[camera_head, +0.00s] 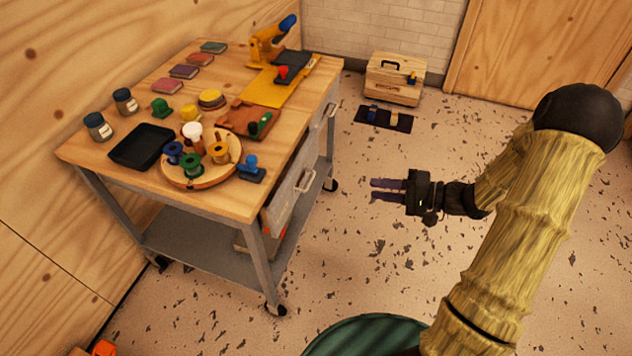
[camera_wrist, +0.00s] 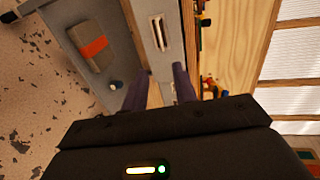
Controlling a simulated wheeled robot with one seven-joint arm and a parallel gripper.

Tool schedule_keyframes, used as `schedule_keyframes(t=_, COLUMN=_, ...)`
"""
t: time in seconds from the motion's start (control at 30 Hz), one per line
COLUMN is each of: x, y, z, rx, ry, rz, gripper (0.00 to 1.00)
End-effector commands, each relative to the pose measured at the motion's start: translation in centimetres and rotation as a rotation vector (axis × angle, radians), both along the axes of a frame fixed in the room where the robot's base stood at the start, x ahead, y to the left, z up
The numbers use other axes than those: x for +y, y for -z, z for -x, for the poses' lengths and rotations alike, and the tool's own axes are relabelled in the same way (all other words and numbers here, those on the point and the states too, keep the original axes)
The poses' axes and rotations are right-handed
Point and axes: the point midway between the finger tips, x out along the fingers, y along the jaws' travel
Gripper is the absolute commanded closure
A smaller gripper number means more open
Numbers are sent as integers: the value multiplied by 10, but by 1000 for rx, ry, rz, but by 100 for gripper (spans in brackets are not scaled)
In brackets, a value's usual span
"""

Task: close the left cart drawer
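The cart (camera_head: 190,268) has a wooden top and a grey frame, with two grey drawers on its right side. The nearer drawer (camera_head: 288,201), the left one when facing that side, stands out past the tabletop edge, partly open. Its pale bar handle (camera_head: 306,180) is visible. The farther drawer, with its handle (camera_head: 331,108), looks flush. My gripper (camera_head: 372,189) is to the right of the nearer drawer, apart from it, with its fingers pointing at the cart. The fingers are parted and empty. In the wrist view a drawer handle (camera_wrist: 157,33) shows beyond the fingertips (camera_wrist: 163,75).
The tabletop holds a round board with spools (camera_head: 202,172), a black tray (camera_head: 143,146), jars and a yellow tool. A box with an orange band (camera_wrist: 90,45) lies on the lower shelf. A wooden toolbox (camera_head: 396,80) stands at the back. Floor between gripper and cart is clear.

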Motion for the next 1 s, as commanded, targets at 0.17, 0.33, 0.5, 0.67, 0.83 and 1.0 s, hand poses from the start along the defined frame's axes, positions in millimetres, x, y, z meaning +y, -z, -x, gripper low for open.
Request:
schedule_keyframes(t=0.17, x=19, y=5, z=-6, rx=0, ry=-5, rz=-1, gripper=72)
schedule_keyframes(t=0.33, x=46, y=12, z=-15, rx=0, ry=-5, rz=0, gripper=72)
schedule_keyframes(t=0.5, x=73, y=19, z=-25, rx=0, ry=-6, rz=0, gripper=72)
schedule_keyframes(t=0.67, x=99, y=25, z=-35, rx=0, ry=-5, rz=1, gripper=72)
schedule_keyframes(t=0.83, x=127, y=31, z=-44, rx=1, ry=-6, rz=1, gripper=72)
schedule_keyframes(t=1.0, x=149, y=36, z=-53, rx=0, ry=-4, rz=1, gripper=72)
